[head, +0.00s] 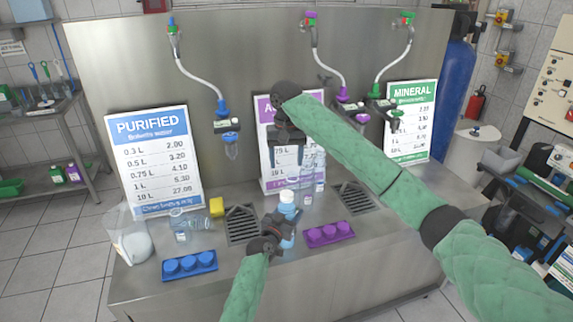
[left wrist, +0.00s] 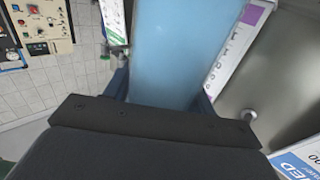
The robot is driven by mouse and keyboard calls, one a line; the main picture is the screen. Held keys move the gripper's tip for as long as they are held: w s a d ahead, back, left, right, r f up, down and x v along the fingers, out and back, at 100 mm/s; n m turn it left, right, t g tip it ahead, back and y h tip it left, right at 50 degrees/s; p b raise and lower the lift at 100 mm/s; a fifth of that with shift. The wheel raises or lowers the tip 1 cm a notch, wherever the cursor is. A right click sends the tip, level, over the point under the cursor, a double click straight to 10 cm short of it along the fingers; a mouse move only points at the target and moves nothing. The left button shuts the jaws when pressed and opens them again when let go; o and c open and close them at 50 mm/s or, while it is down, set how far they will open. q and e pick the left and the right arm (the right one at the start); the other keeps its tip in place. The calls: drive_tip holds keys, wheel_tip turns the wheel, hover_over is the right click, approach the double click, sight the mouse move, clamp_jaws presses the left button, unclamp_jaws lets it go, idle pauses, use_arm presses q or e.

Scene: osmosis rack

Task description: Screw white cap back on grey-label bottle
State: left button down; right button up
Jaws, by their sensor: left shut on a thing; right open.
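My left gripper (head: 280,233) is shut on a pale blue bottle (head: 289,213) above the front of the steel counter. In the left wrist view the bottle (left wrist: 178,50) fills the space between the fingers. A white cap (head: 287,197) shows at the top of this bottle; I cannot tell whether it is threaded on or only resting. No grey label is readable, and the gripper hides part of the lower bottle. My right gripper (head: 287,148) is open, above and apart from the cap, in front of the purple-edged sign.
A blue cap tray (head: 189,275) and a purple cap tray (head: 328,244) lie along the counter front. Clear bottles (head: 308,180) stand behind the held one. Filling hoses hang behind.

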use_arm(q)
drive_tip(key=shift+c, duration=2.1)
unclamp_jaws()
drive_tip(key=b+v, duration=0.3)
drive_tip(key=v, duration=0.4)
drive_tip(key=shift+s+a, duration=0.2)
drive_tip(key=shift+s, duration=0.15)
